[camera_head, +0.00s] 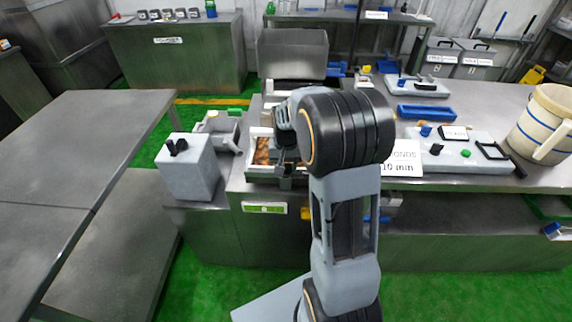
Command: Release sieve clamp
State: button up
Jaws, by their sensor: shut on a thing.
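My arm stands in the middle of the view, and its thick dark wrist joint hides much of the workbench machine behind it. My gripper (287,177) points down at the front of a pale tray-like sieve unit (252,173) with brown contents (262,152). The gripper is shut on a small dark part there, seemingly the sieve clamp. The fingertips and the clamp are small and partly hidden, so the clamp's position cannot be told.
A grey box with black knobs (188,168) stands left of the sieve unit. An upright metal hopper (292,53) is behind it. Right are a control panel (465,150), a sign (403,160) and a cream bucket (545,125). A bare steel table (85,150) is at left.

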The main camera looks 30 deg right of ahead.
aim_at(286, 164)
jog(key=shift+m, duration=0.5)
jog(key=o, duration=0.9)
notch_tip(286, 164, up, 14)
jog(key=shift+f+p, duration=0.1)
jog(key=shift+p, duration=0.4)
dwell(0.3)
jog(key=s+a+n+t+p, duration=0.1)
jog(key=s+a+n, duration=0.1)
jog(key=s, duration=0.3)
jog(key=s+a+n+t+p, duration=0.1)
jog(key=s+a+n, duration=0.1)
jog(key=s+a, duration=0.2)
jog(key=s+a+n+t+p, duration=0.1)
jog(key=s+a+n, duration=0.1)
jog(key=s, duration=0.5)
jog(key=shift+s+a+r+t+p, duration=0.1)
jog(key=shift+a+r+t+p, duration=0.05)
jog(key=shift+a, duration=0.3)
jog(key=shift+a+r+t+p, duration=0.1)
jog(key=shift+a+t+p, duration=0.05)
jog(key=shift+a, duration=0.25)
